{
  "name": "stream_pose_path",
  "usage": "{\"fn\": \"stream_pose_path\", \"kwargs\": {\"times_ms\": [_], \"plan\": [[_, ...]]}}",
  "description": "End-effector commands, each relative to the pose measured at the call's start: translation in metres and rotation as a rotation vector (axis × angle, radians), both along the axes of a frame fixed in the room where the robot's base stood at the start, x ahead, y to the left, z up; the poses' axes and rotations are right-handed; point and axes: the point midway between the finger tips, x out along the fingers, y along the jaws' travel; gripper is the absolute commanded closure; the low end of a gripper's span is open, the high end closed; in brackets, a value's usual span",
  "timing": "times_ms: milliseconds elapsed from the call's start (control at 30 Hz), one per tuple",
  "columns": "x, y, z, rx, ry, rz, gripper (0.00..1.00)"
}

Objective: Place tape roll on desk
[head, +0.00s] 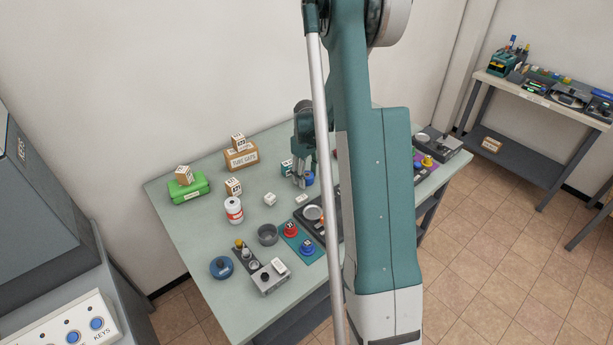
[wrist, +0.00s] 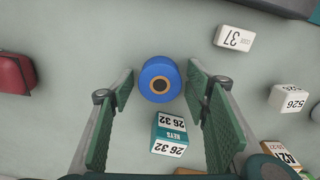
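A blue roll with an orange-brown ring and dark centre (wrist: 160,80), which looks like the tape roll, shows end-on in the wrist view over the grey-green desk surface (wrist: 140,35). My gripper (wrist: 160,88) is open, one green-padded finger on each side of the roll, with gaps visible. In the head view my gripper (head: 302,183) points down over the back middle of the desk (head: 185,228), with the blue roll (head: 311,179) beside its fingertips. My arm hides part of the desk. Another blue round thing (head: 221,267) lies at the front left.
A white block (wrist: 234,38) and another labelled box (wrist: 289,98) are to the right; a red thing (wrist: 15,73) is left.

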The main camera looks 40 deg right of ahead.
Motion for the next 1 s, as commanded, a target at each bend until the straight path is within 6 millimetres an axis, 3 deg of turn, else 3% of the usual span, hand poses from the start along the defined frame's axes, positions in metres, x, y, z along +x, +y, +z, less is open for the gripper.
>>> {"fn": "stream_pose_path", "kwargs": {"times_ms": [567,1000], "plan": [[0.000,0.000,0.009,0.000,0.000,0.000,0.52],[0.000,0.001,0.066,0.000,0.000,0.000,0.52]]}}
